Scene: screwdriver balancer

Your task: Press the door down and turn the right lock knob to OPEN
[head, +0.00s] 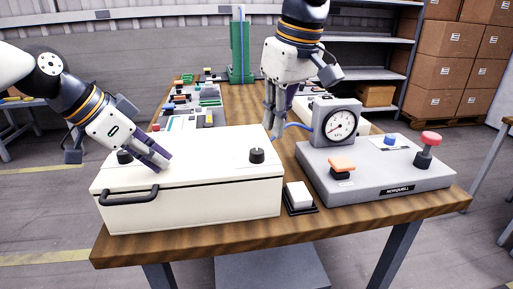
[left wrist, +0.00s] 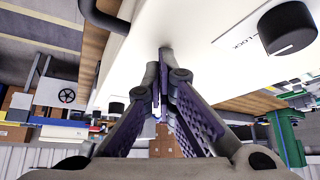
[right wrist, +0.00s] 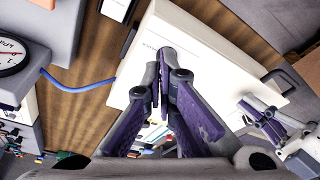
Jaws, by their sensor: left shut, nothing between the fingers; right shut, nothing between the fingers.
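The white box's door (head: 205,155) is its top lid, lying about level; I cannot tell if it is fully seated. The black right lock knob (head: 257,155) stands on the lid's right side; its setting is too small to read. The black left knob (head: 124,156) also shows in the left wrist view (left wrist: 288,28), near the word LOCK. My left gripper (head: 160,164) is shut and empty, fingertips at the lid just right of the left knob. My right gripper (head: 272,136) is shut and empty, pointing down behind and right of the right knob, apparently above the box.
A black handle (head: 128,197) is on the box's front. A white rocker switch (head: 299,195) sits right of the box. A grey unit with a gauge (head: 340,123), an orange switch (head: 342,164) and a red-topped knob (head: 431,139) stands further right. A blue hose (head: 297,125) runs behind.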

